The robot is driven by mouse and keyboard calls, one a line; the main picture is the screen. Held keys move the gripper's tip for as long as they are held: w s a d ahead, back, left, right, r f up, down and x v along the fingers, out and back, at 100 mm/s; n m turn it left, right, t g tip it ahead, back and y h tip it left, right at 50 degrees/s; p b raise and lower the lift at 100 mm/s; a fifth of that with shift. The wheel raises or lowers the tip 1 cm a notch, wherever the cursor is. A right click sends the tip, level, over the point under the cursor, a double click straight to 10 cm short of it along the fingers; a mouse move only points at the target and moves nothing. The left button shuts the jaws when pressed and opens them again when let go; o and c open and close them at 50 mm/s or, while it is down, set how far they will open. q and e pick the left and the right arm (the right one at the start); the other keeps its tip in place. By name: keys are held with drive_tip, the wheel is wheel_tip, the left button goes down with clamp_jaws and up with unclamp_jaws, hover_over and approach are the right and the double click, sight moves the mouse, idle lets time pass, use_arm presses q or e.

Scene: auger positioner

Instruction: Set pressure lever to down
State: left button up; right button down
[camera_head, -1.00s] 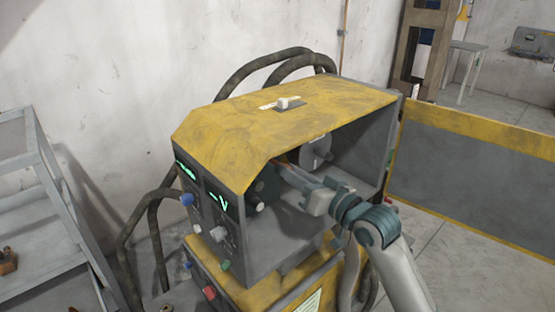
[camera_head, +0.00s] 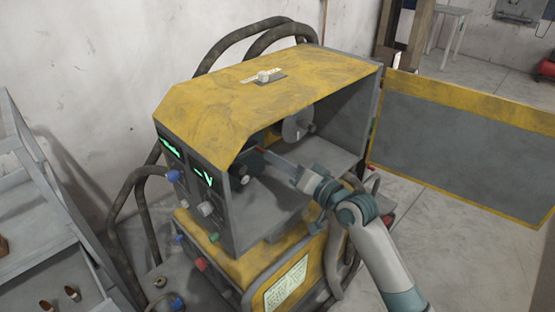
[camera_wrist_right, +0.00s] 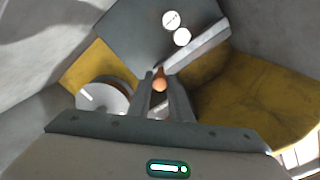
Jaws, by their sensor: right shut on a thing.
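The yellow and grey machine (camera_head: 265,105) stands with its side bay open. My right gripper (camera_head: 258,151) reaches into the bay from the right, close behind the front panel. In the right wrist view my right gripper (camera_wrist_right: 160,86) is shut on the pressure lever (camera_wrist_right: 160,84), whose orange rounded end shows between the fingertips. In the head view only a small reddish bit of the lever (camera_head: 262,149) shows, and the rest is hidden by the fingers. My left gripper is out of view.
A pale spool disc (camera_head: 297,128) sits deeper in the bay, and it also shows in the right wrist view (camera_wrist_right: 103,97). The open side door (camera_head: 460,140) extends to the right. A grey shelf (camera_head: 50,240) stands at the left. Thick cables loop behind the machine.

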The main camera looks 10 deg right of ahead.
drive_tip(key=shift+f, duration=0.2)
drive_tip(key=c, duration=1.6)
unclamp_jaws()
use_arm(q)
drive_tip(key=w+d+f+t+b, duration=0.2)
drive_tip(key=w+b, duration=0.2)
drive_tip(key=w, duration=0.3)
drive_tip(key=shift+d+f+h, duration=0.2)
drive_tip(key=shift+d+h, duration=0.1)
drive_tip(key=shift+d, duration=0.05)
use_arm(e)
drive_tip(key=v, duration=1.7)
drive_tip(key=shift+s+d+r, duration=0.1)
drive_tip(key=shift+s, duration=0.1)
